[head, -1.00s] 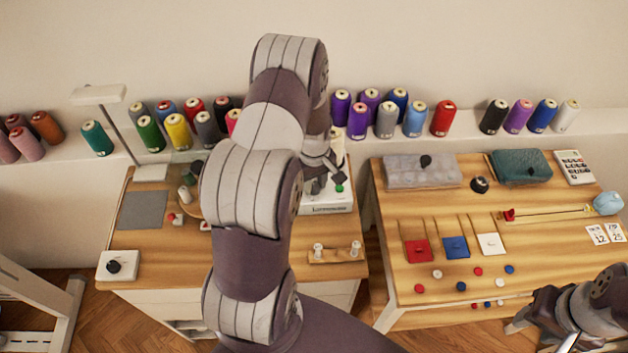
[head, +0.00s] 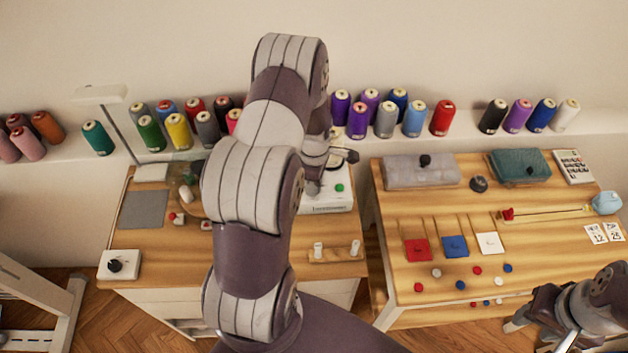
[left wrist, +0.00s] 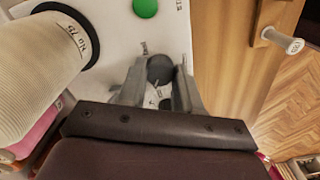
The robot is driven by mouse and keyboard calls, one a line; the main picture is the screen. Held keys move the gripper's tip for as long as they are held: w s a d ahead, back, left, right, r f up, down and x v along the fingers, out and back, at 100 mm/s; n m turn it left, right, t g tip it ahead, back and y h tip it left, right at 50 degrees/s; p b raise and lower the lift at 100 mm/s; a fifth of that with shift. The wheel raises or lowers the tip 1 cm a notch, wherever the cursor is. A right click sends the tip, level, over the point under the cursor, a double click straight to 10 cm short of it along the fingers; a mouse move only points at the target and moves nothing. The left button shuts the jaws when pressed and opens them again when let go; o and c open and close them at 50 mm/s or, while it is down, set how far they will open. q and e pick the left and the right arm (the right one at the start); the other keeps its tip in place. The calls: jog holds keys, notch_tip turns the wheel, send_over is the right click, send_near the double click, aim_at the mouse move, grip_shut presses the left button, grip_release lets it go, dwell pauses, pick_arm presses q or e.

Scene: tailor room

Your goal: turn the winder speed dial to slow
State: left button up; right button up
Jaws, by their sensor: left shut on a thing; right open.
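The winder (head: 325,207) is a white box with a green button (head: 339,188) on the left table. In the left wrist view its dial is a dark round knob (left wrist: 160,68) on the white top, with small print around it. My left gripper (left wrist: 158,80) points down at the box top, its two fingers shut on either side of the knob. The print is too small and covered to read the setting. In the head view my arm and gripper hide most of the dial. My right gripper (head: 527,310) is open and empty at the lower right.
A large pale thread cone (left wrist: 35,60) stands close beside the left gripper. A wooden holder with white spools (head: 337,254) lies in front of the winder. A separate white box with a black knob (head: 118,265) sits at the left front corner. Thread spools line the back shelf.

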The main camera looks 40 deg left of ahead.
pick_arm(q)
jog(key=shift+w+r+n, duration=0.1)
jog(key=shift+n, duration=0.2)
dwell(0.4)
jog(key=o, duration=1)
jog(key=shift+o, duration=0.2)
jog(key=shift+d, duration=0.1)
notch_tip(320, 180, up, 13)
jog(key=b, duration=0.1)
jog(key=shift+b, duration=0.3)
